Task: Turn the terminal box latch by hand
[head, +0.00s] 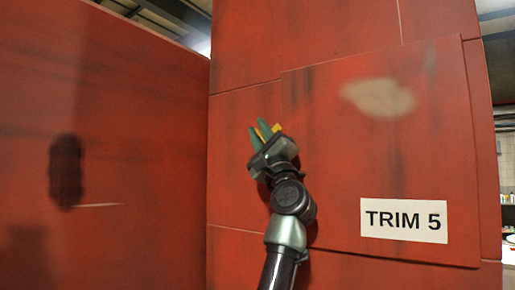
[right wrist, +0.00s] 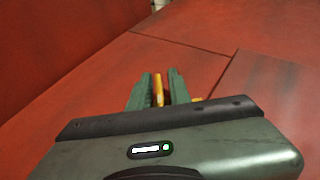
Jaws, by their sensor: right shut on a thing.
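My right gripper (head: 261,132) is up against the red panelled wall in the head view, left of the raised panel. Its green fingers are shut on a small yellow piece, which looks like the latch (head: 275,128). In the right wrist view the yellow latch (right wrist: 158,88) stands between the two fingers (right wrist: 160,84), with another bit of yellow at the right finger's base. The fingers and gripper body hide most of the latch and its mount. I cannot make out a terminal box outline around it. My left gripper is not in view.
A raised red panel (head: 330,175) with a white TRIM 5 label (head: 403,220) and a pale worn patch (head: 378,97) is right of my right arm. Another red wall (head: 130,130) closes the left side. Open room shows at the far right edge.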

